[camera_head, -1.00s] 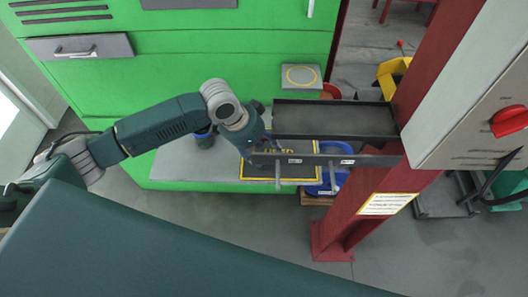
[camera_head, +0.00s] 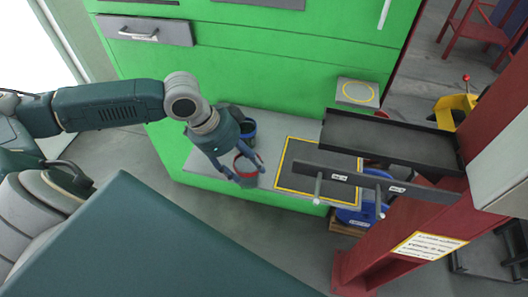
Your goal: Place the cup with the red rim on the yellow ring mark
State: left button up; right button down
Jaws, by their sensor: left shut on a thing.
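My left gripper (camera_head: 247,172) is shut on the cup with the red rim (camera_head: 246,182), above the grey ledge, left of the yellow-bordered dark mat. The fingers hide part of the cup. The yellow ring mark (camera_head: 373,97) is on a small grey shelf (camera_head: 347,83) on the green machine's front, up and right of the gripper, and nothing stands on it. My right gripper is not in view.
A dark cup with a blue rim (camera_head: 249,131) stands close behind the gripper on the grey ledge (camera_head: 213,162). A black tray (camera_head: 385,140) and a hook rail (camera_head: 350,178) jut out from a red post (camera_head: 420,215), below and right of the ring shelf.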

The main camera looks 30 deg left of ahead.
pick_arm(q)
jog(key=shift+s+a, duration=0.5)
jog(key=shift+a, duration=0.05)
